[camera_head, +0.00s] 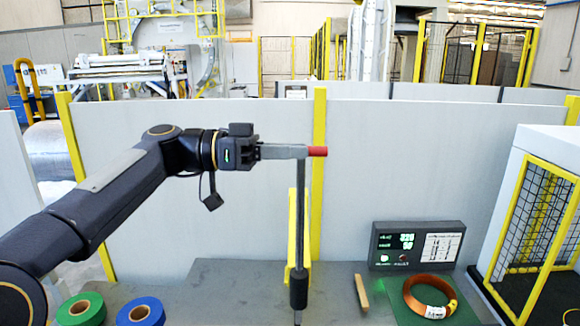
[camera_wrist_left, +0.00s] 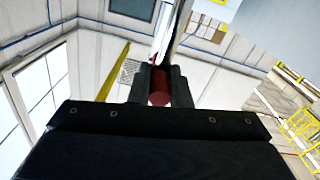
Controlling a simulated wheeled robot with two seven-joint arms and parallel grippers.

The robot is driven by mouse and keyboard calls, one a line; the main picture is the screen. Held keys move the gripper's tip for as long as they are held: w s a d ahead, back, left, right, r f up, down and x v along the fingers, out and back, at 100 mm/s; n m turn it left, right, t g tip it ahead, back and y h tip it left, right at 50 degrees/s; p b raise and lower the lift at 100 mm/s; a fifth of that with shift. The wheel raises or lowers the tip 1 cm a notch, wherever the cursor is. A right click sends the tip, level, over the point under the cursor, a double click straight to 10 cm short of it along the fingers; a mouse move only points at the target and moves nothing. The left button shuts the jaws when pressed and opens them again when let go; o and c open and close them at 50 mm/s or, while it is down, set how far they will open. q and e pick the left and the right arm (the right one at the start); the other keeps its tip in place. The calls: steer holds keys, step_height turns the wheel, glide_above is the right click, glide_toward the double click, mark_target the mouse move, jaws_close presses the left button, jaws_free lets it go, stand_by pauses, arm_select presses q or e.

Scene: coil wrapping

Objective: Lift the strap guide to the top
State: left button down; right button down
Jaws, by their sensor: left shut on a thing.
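The strap guide (camera_head: 300,220) is an upright grey rod with a dark, thicker lower end and a red grip (camera_head: 318,152) at its top. My left gripper (camera_head: 304,152) comes in from the left, level, and is shut on the red grip. The left wrist view shows the red grip (camera_wrist_left: 160,84) between the two dark fingers, with a shiny part of the guide (camera_wrist_left: 168,35) running on beyond it. The copper coil (camera_head: 430,294) with a white label lies on the green mat (camera_head: 399,304) at the right, apart from the guide. My right gripper is not in view.
A green roll (camera_head: 81,310) and a blue roll (camera_head: 140,313) lie at the table's left front. A wooden piece (camera_head: 361,292) lies right of the guide. A display box (camera_head: 415,245) stands behind the coil. A yellow-framed mesh cage (camera_head: 535,225) stands at the right.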

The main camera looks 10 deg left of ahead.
arm_select(q)
steer(key=shift+s+r, duration=0.1)
steer(key=shift+r, duration=0.3)
steer(key=c, duration=1.4)
jaws_free()
steer(key=shift+o, duration=0.2)
steer(key=shift+f, duration=0.1)
steer(key=shift+a+f, duration=0.1)
steer(key=shift+a, duration=0.15)
steer(key=s+a+b, duration=0.1)
steer(key=a+b, duration=0.1)
steer(key=a, duration=0.5)
steer(key=shift+s, duration=0.2)
steer(key=shift+a, duration=0.1)
